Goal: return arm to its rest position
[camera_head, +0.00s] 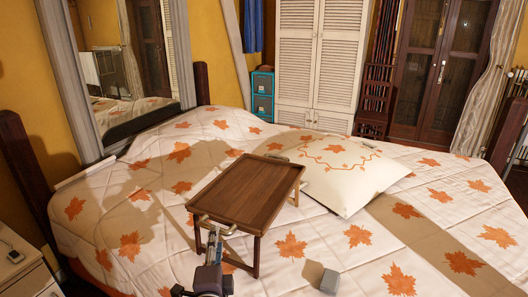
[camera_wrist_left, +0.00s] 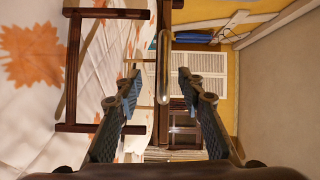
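My left gripper (camera_head: 214,238) comes up from the bottom of the head view to the near left edge of a brown wooden bed tray (camera_head: 248,190). The tray stands on legs on the bed. A metal handle (camera_head: 212,222) runs along that edge, beside the fingertips. In the left wrist view, my left gripper (camera_wrist_left: 157,80) has its two fingers spread wide. The tray's handle (camera_wrist_left: 163,65) shows between them, with a visible gap on each side. Nothing is gripped. My right gripper is not seen.
The bed (camera_head: 130,200) has a leaf-patterned quilt, and a pillow (camera_head: 345,178) lies beyond the tray. A small grey block shape (camera_head: 329,281) shows at the bottom; I cannot tell what it is. A white louvred wardrobe (camera_head: 318,60) stands behind; a nightstand (camera_head: 25,265) is at left.

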